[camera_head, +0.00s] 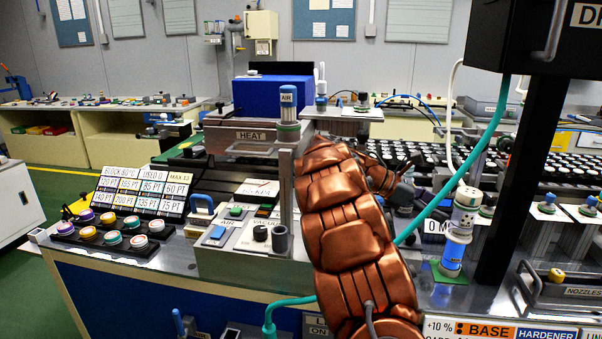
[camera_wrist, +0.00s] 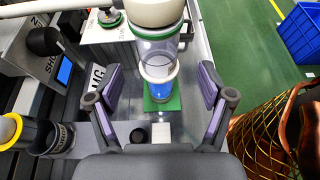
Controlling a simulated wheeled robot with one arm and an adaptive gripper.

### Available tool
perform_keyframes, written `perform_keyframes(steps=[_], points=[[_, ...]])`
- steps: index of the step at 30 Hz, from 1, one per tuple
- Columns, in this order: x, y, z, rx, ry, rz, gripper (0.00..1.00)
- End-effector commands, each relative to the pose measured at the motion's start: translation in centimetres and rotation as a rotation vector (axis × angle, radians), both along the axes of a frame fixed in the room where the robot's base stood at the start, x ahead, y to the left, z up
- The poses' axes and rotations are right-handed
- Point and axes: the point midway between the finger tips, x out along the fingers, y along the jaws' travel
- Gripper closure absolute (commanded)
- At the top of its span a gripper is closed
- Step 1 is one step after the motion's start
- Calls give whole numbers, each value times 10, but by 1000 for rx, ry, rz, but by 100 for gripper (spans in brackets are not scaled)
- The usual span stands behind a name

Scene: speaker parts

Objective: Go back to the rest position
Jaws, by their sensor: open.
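My gripper (camera_wrist: 159,82) is open in the wrist view, with its two grey-and-purple fingers spread apart and nothing held. Beyond and between the fingers stands a clear cylinder with blue in its lower part (camera_wrist: 161,84), upright on a green pad (camera_wrist: 174,104). I cannot tell the exact gap between it and the fingers. In the head view the white-and-blue cylinder (camera_head: 459,232) stands right of my copper-coloured arm. My arm covers the middle of the bench there and hides much of what lies behind it.
A labelled rack of coloured-lid pots (camera_head: 110,236) is at the left of the bench (camera_head: 110,275). The AIR post (camera_head: 288,150) stands close left of my arm. A teal hose (camera_head: 450,185) runs across the right, near a black upright post (camera_head: 517,180). A blue crate (camera_wrist: 300,32) sits on the floor.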

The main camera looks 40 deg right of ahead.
Motion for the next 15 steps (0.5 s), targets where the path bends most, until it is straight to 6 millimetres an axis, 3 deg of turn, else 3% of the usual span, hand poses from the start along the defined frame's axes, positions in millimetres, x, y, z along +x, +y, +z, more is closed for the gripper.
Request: perform_keyframes(steps=[8, 15], points=[[-4, 1, 3, -16, -51, -9, 20], [-10, 12, 22, -73, -225, -26, 20]])
